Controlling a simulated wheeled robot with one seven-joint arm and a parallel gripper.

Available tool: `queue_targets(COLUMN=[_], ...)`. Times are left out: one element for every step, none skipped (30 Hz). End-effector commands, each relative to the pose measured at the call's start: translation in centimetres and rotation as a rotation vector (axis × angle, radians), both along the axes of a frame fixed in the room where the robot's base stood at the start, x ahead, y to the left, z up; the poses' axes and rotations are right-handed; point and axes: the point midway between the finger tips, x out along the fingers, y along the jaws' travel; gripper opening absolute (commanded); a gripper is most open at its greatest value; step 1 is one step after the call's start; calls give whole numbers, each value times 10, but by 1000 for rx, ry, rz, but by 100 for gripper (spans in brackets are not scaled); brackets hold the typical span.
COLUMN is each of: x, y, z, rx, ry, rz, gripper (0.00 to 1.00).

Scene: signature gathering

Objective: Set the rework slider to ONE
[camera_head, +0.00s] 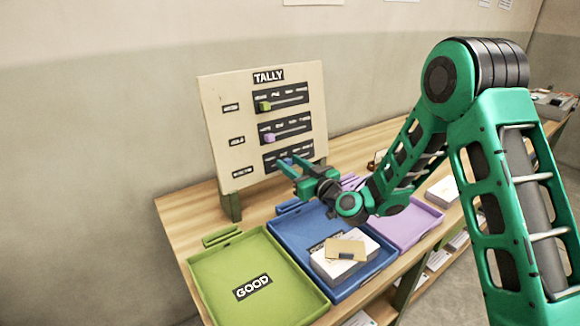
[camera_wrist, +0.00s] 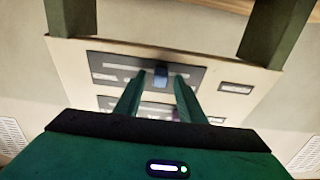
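The tally board (camera_head: 215,105) stands upright on the table with three slider rows. A green knob (camera_head: 265,106) is on the top row, a purple knob (camera_head: 269,138) on the middle row. The bottom row's blue knob (camera_wrist: 160,74) shows in the wrist view, where the board appears upside down. My gripper (camera_head: 290,163) is open in front of the bottom row. In the wrist view its fingertips (camera_wrist: 158,80) lie on either side of the blue knob, with visible gaps; contact cannot be told. The row names and position marks are too small to read, so which row is rework is unclear.
A green tray (camera_head: 215,270) marked GOOD, a blue tray (camera_head: 283,235) and a purple tray (camera_head: 425,222) lie before the board. A white stack (camera_head: 345,265) with a tan card sits in the blue tray. My arm reaches over the trays from the right.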

Motion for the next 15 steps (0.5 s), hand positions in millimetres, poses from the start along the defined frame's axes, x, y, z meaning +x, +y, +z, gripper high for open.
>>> queue_targets(x=[0, 0, 0, -1, -1, -3, -4, -6, -9, -11, -14, -18, -21, -25, -29], y=[0, 0, 0, 0, -1, -2, -3, -5, -7, -10, -12, -16, -19, -22, -25], z=[0, 0, 0, 0, 0, 0, 0, -1, -1, -1, -1, -1, -1, -1, -2], rx=[0, 0, 0, 0, 0, 0, 1, 0, 0, 0, 0, 0, 1, 1, 0], ry=[0, 0, 0, 0, 0, 1, 2, 2, 4, 4, 4, 4, 5, 6, 6], rz=[0, 0, 0, 0, 0, 0, 0, -1, 0, -1, -1, -2, -3, -3, -2], gripper=[36, 36, 36, 36, 36, 36, 36, 36, 36, 36, 36, 36, 36, 36, 36])
